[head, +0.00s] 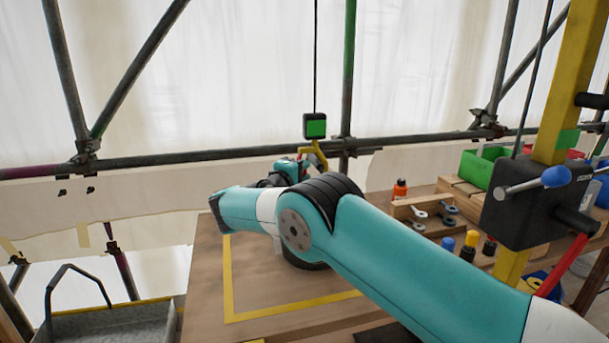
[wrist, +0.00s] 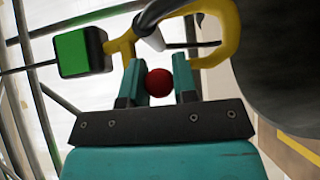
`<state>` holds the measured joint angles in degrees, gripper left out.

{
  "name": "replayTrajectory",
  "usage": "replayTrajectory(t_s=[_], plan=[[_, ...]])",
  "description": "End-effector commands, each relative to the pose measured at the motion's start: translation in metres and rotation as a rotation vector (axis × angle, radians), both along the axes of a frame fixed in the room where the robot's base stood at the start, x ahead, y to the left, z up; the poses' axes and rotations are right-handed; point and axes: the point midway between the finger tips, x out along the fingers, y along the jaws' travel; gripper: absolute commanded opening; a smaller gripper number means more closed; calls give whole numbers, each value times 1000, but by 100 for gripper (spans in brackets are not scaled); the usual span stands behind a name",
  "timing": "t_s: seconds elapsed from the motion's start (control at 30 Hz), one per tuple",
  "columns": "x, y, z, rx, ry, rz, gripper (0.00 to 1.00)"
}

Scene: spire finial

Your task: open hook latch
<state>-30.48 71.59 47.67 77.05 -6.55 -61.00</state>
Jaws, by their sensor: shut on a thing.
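The yellow hook (wrist: 228,38) hangs at the top of the wrist view, with a grey metal latch piece (wrist: 152,32) at its mouth. It also shows small in the head view (head: 319,152), below a black block with a green face (head: 316,125) on a cable. That block is at the left in the wrist view (wrist: 82,52). My gripper (wrist: 157,66) has its two teal fingers shut on a red ball knob (wrist: 158,82), just below the hook. How the knob joins the latch is hidden. In the head view my arm hides most of the gripper.
Scaffold tubes (head: 220,155) cross behind the hook. A wooden board with a yellow outline (head: 215,290) lies below my arm. Bottles and tools stand on a bench at right, near a black box with levers (head: 520,205). A grey tub (head: 110,322) is lower left.

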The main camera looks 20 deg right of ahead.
Motion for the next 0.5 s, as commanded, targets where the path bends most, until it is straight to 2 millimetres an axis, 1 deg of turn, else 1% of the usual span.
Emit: replayTrajectory(t_s=[0.1,0.5], plan=[[0,6,2,110,1,3,3],[-1,18,11,491,2,2,3]])
